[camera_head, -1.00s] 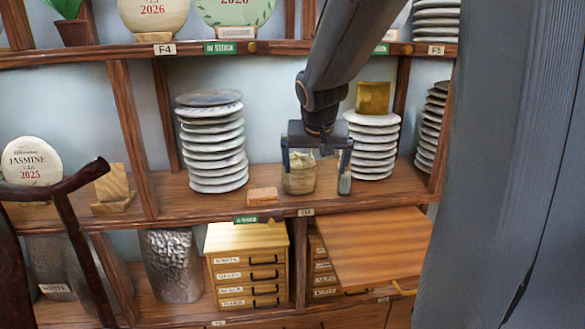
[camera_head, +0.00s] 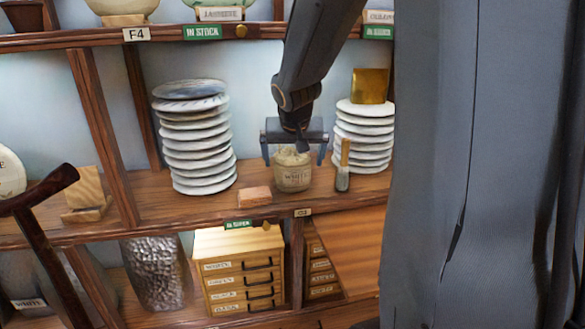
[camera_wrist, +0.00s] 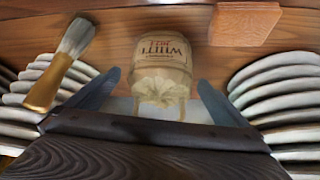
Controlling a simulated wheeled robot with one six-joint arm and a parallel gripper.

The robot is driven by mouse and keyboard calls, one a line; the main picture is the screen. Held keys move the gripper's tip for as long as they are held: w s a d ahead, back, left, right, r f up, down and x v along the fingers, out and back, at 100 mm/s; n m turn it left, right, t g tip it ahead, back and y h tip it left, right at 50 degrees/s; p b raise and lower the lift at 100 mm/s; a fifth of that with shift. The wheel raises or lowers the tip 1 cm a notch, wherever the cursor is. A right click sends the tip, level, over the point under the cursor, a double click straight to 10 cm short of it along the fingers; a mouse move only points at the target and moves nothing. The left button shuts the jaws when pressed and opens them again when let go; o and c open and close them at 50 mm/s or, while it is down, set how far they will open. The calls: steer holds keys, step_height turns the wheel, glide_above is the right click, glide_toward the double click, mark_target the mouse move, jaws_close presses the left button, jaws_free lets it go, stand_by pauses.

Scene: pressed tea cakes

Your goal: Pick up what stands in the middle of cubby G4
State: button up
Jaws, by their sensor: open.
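A small pale tan wrapped pack or jar (camera_head: 293,176) with a gathered top and a label reading "WHITE" stands upright in the middle of a shelf cubby. Its top and label also show in the wrist view (camera_wrist: 160,72).
Stacks of pale discs stand left (camera_head: 196,140) and right (camera_head: 364,140), the right one topped by a gold block (camera_head: 370,86). A brush (camera_head: 343,170) stands close right of the pack. A reddish block (camera_head: 255,196) lies front left. Below is a small drawer chest (camera_head: 240,270).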

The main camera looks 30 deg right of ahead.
steer(key=x, duration=0.4)
steer(key=shift+a+f, duration=0.1)
steer(key=c, duration=1.3)
steer(key=shift+w, duration=0.1)
steer(key=shift+c, duration=0.7)
